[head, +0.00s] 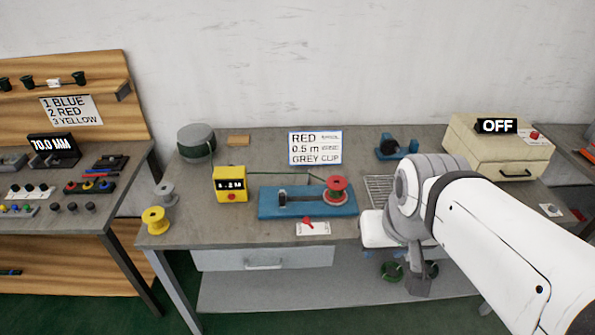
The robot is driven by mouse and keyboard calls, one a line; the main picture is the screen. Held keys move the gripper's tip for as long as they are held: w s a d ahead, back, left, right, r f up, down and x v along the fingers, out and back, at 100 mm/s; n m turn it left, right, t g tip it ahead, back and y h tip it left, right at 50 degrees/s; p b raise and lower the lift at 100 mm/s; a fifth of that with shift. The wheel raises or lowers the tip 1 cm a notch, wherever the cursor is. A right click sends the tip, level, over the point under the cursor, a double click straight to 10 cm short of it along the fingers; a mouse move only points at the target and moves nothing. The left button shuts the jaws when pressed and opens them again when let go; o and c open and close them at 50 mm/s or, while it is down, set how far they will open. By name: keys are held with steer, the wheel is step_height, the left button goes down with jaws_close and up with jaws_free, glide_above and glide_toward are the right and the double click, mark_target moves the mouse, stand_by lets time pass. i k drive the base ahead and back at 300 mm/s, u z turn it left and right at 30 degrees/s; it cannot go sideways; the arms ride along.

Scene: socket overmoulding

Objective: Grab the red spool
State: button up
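The red spool (336,186) sits at the right end of a blue winding base (300,208) in the middle of the bench. A thin dark line runs from the yellow meter toward it. My gripper (419,286) points down in front of the bench's front edge, to the right of and lower than the red spool, apart from it. Its fingers are small and partly hidden by my wrist, so I cannot tell if they are open or shut.
A small panel with a red switch (313,228) lies before the blue base. A sign (315,148) stands behind.

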mark_target(336, 193)
steer(key=i, duration=1)
steer(key=u, duration=0.05)
